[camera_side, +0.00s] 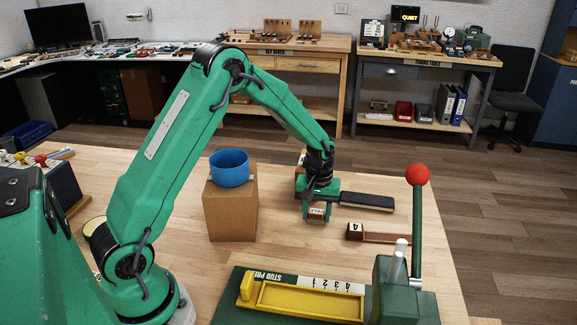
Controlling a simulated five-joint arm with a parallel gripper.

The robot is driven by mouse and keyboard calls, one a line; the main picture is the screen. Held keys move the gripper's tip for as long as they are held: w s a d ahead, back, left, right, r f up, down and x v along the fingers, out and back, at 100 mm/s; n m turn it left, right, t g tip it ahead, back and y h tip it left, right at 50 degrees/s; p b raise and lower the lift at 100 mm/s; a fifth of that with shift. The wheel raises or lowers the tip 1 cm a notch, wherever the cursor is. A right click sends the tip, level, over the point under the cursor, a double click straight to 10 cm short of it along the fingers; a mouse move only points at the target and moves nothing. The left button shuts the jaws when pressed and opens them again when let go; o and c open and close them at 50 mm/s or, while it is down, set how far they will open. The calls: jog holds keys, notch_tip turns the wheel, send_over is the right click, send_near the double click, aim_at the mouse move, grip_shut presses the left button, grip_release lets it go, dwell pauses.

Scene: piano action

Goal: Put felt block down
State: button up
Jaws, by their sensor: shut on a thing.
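My gripper (317,213) is low over the wooden table, pointing down, right of the middle of the picture. It is shut on the felt block (317,213), a small brown block with a pale label on its face. My fingers cover part of the block. I cannot tell whether its underside touches the table.
A cardboard box (230,212) with a blue bowl (230,168) on top stands left of my gripper. A black-topped bar (367,202) and a brown block marked 4 (378,234) lie to the right. A green press (405,290) with a red-knobbed lever (417,175) and yellow tray (310,300) is in front.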

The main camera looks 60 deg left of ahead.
aim_at(317, 211)
jog(key=shift+f, duration=0.2)
jog(key=o, duration=1)
notch_tip(317, 211, up, 12)
jog(key=shift+r, duration=0.15)
dwell(0.8)
